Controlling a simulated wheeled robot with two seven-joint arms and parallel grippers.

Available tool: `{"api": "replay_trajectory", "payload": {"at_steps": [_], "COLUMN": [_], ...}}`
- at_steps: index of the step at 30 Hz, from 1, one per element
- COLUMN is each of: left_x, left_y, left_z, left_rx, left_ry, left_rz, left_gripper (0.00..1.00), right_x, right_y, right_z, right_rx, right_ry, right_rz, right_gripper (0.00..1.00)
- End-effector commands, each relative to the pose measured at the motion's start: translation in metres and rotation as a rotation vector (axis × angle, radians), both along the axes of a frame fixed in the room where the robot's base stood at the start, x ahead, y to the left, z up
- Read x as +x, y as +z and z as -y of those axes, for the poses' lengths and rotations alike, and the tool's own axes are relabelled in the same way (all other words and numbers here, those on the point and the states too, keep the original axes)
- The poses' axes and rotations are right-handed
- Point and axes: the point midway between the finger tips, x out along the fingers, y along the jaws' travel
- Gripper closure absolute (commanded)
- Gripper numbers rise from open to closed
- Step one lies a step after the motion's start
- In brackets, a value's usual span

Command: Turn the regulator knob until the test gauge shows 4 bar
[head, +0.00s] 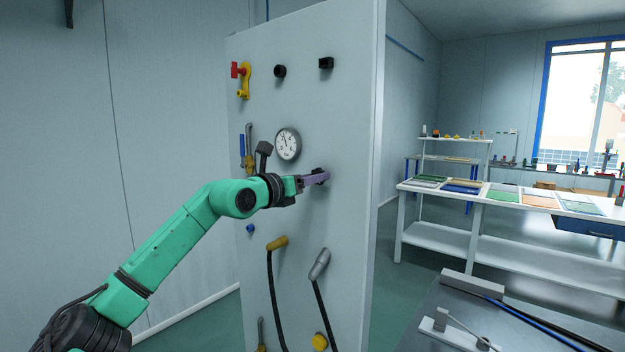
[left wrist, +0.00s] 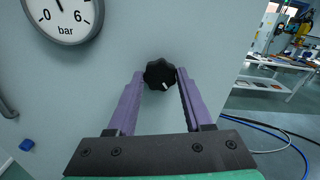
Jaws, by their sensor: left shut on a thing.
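The regulator knob (left wrist: 159,74) is black and ribbed, with a white mark pointing down and slightly right in the left wrist view. My left gripper (head: 318,178) reaches it from the left in the head view and hides part of it. Its purple fingers (left wrist: 158,82) are shut on the knob, one on each side, near their tips. The test gauge (head: 288,144) is a round white dial above and left of the knob. It is cut off in the left wrist view (left wrist: 62,14), where 0, 6 and "bar" show; its needle points up and slightly left, but I cannot read its value. My right gripper is not in view.
The upright grey panel (head: 345,110) also carries a red and yellow valve (head: 242,78), black fittings, and two hoses with a yellow (head: 277,243) and a grey end (head: 320,263) below the knob. A bench (head: 415,330) stands at lower right.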

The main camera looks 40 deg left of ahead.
Motion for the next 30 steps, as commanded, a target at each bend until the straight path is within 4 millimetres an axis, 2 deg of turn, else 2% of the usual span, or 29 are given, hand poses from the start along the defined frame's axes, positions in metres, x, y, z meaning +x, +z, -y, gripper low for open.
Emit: {"api": "replay_trajectory", "payload": {"at_steps": [1, 30], "left_x": [0.0011, 0.0018], "left_y": [-0.005, -0.007], "left_z": [0.0012, 0.0029], "left_rx": [-0.042, -0.915], "left_ry": [-0.002, 0.001], "left_rz": [-0.011, 0.002], "left_gripper": [1.0, 1.0], "right_x": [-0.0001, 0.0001], "right_y": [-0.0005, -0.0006], "right_z": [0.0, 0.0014], "right_rx": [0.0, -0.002], "right_ry": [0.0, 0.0], "right_rz": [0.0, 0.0], "right_gripper": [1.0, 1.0]}}
